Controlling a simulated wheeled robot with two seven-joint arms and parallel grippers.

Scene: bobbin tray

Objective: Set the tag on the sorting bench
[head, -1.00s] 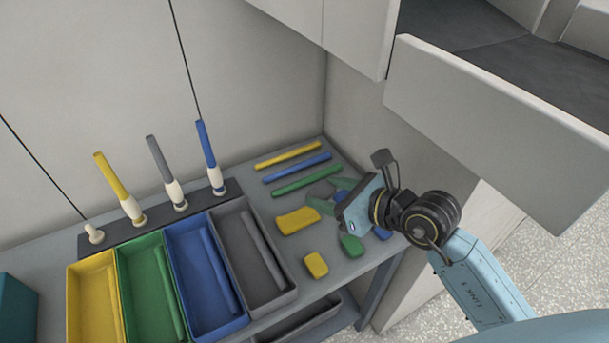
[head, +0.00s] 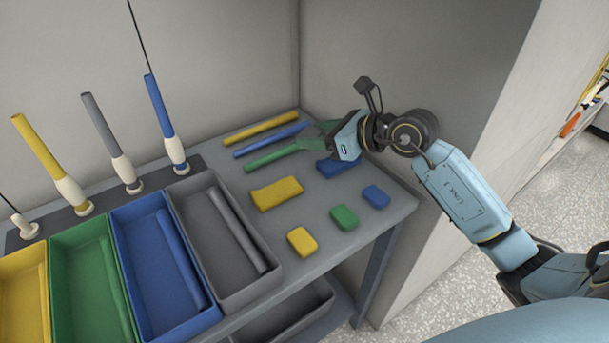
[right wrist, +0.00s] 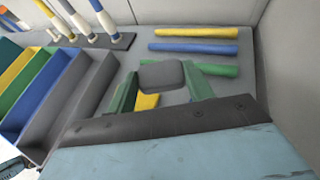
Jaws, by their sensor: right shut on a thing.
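The tag appears to be the grey rounded block (right wrist: 160,75) in the right wrist view. It sits between the green fingers of my right gripper (right wrist: 158,88), which is shut on it. In the head view my right gripper (head: 313,135) is over the back right part of the sorting bench (head: 352,248), near the ends of the rods; the tag is hard to make out there. I cannot tell whether the tag touches the bench top. My left gripper is not in view.
Yellow (head: 262,128), blue (head: 270,140) and green rods lie at the back. Yellow (head: 277,194), green (head: 344,217) and blue (head: 376,196) blocks lie in front of my gripper. Coloured bins, including a grey one (head: 208,225), and upright bobbins stand left. A wall closes the right side.

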